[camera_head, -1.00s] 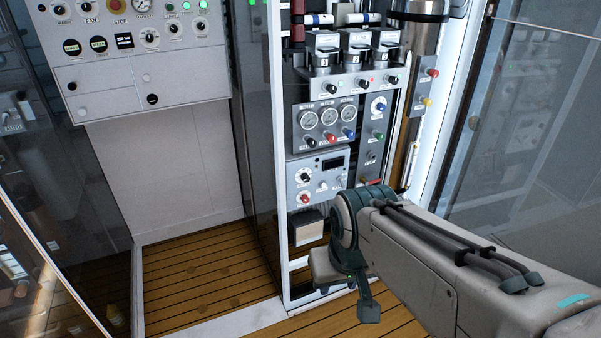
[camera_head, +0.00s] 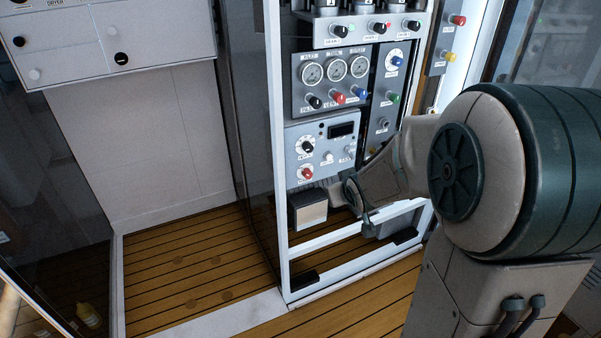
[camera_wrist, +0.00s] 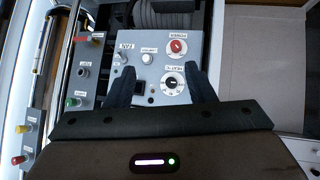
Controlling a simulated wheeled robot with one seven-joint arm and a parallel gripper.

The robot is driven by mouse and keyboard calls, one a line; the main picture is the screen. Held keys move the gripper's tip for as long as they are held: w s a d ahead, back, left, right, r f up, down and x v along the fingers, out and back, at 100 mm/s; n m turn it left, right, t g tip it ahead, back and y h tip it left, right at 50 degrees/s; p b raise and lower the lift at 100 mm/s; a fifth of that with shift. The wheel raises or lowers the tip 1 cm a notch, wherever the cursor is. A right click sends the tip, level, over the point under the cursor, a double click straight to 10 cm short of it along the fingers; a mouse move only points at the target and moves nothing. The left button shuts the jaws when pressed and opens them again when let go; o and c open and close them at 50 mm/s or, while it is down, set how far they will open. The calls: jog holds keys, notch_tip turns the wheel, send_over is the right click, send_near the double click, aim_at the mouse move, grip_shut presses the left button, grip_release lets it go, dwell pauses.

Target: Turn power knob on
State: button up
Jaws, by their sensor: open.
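The power knob is a red knob on a white dial; it shows in the wrist view (camera_wrist: 178,46) under a label that reads upside down, and low on the grey control panel (camera_head: 325,165) in the head view (camera_head: 306,173). A black-centred dial knob (camera_wrist: 172,82) sits beside it; in the head view it is above the red knob (camera_head: 307,147). My gripper (camera_wrist: 160,71) is open, its two dark fingers spread in front of the panel. The red knob shows beyond the fingertips, between their lines. The fingers appear empty; contact with the panel cannot be told.
A gauge panel (camera_head: 332,80) with several coloured knobs is above. A small box (camera_head: 308,208) sits below the control panel, near my gripper. White frame posts (camera_head: 281,150) border the rack. Wooden floor (camera_head: 190,260) is open at left. A side panel with coloured knobs (camera_wrist: 84,70) stands at left in the wrist view.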

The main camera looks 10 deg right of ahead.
jog(key=w+f+n+t+y+b, duration=0.1)
jog(key=w+f+t+y+b, duration=0.25)
jog(key=w+f+b, duration=0.55)
jog(key=t+y+b, duration=0.3)
jog(key=t+b, duration=0.1)
jog(key=b, duration=0.1)
send_near(309, 176)
jog(key=shift+h, duration=0.25)
jog(key=x, duration=0.8)
jog(key=shift+w+a+r, duration=0.15)
jog(key=shift+w+a, duration=0.1)
jog(key=c, duration=1)
